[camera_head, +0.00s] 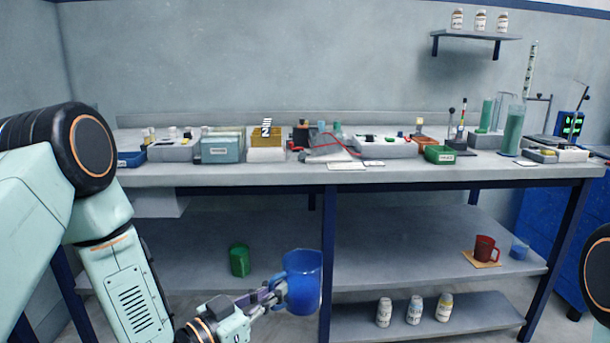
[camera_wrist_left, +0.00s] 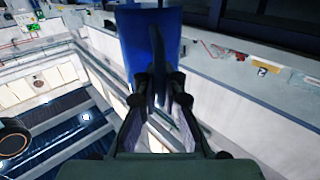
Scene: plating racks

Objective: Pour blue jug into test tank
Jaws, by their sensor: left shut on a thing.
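The blue jug (camera_head: 304,283) is held upright, or nearly so, in front of the bench at lower-shelf height in the head view. My left gripper (camera_head: 272,297) is shut on its handle, at the jug's left side. In the left wrist view the jug (camera_wrist_left: 133,45) fills the top middle, with its handle between the fingers of the left gripper (camera_wrist_left: 160,88). Whether the jug holds liquid cannot be seen. No vessel is clearly marked as the test tank; a tall green-filled cylinder (camera_head: 513,130) stands at the right of the bench top. My right gripper is out of view.
The bench top (camera_head: 420,178) carries boxes, trays and instruments along its length. A green cup (camera_head: 239,260) stands on the lower shelf at left; a red mug (camera_head: 485,247) and a small blue cup (camera_head: 519,249) stand at right. White bottles (camera_head: 414,310) stand lower down.

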